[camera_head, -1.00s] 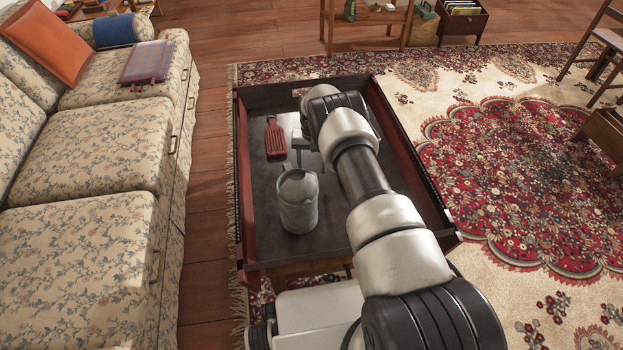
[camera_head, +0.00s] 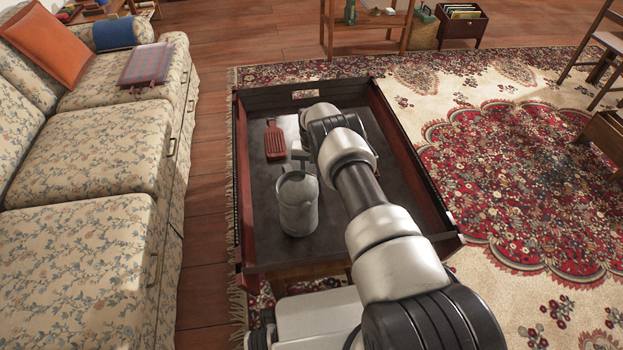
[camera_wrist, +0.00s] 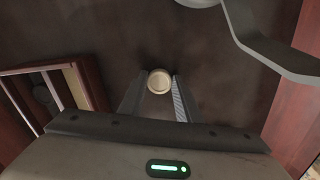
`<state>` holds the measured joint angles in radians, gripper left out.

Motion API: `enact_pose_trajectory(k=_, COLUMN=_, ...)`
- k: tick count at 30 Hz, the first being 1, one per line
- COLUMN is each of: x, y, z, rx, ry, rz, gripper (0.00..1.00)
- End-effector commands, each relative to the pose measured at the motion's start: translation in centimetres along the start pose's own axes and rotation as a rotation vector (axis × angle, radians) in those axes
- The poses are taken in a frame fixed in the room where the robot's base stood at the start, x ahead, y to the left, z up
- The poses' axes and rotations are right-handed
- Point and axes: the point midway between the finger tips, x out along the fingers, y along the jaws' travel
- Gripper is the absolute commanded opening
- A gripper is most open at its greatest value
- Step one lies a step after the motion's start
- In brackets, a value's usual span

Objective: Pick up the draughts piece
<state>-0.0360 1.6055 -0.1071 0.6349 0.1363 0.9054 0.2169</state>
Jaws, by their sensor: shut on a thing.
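The draughts piece (camera_wrist: 159,81) is a small, round, cream-coloured disc. In the wrist view it sits between the tips of my two fingers. My gripper (camera_wrist: 157,92) is shut on it, low over the dark floor of the tray-topped table. In the head view my gripper (camera_head: 303,157) is mostly hidden behind my arm and wrist, and the piece cannot be made out there.
The table's raised reddish walls (camera_head: 408,155) surround the gripper. A grey-green jug (camera_head: 298,205) stands close in front, and a red slotted paddle-like object (camera_head: 275,140) lies left. A framed box-like object (camera_wrist: 50,95) shows in the wrist view. A sofa (camera_head: 85,150) stands left.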

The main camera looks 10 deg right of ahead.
Motion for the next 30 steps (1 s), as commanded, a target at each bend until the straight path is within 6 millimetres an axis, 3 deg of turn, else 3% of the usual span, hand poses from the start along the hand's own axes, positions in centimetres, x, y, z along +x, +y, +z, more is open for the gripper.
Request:
enact_pose_trajectory(k=5, x=-1.3, y=0.0, z=-0.1, rx=0.000, ry=0.001, rz=0.000, gripper=0.10)
enact_pose_trajectory(k=12, x=-6.2, y=-0.1, z=-0.1, rx=-0.001, ry=0.001, rz=-0.001, gripper=0.10)
enact_pose_trajectory(k=18, x=-9.2, y=0.0, z=0.0, rx=-0.001, ry=0.001, rz=0.000, gripper=0.10)
enact_pose_trajectory(k=30, x=-10.0, y=0.0, z=0.0, rx=0.000, ry=0.000, rz=0.000, gripper=0.10)
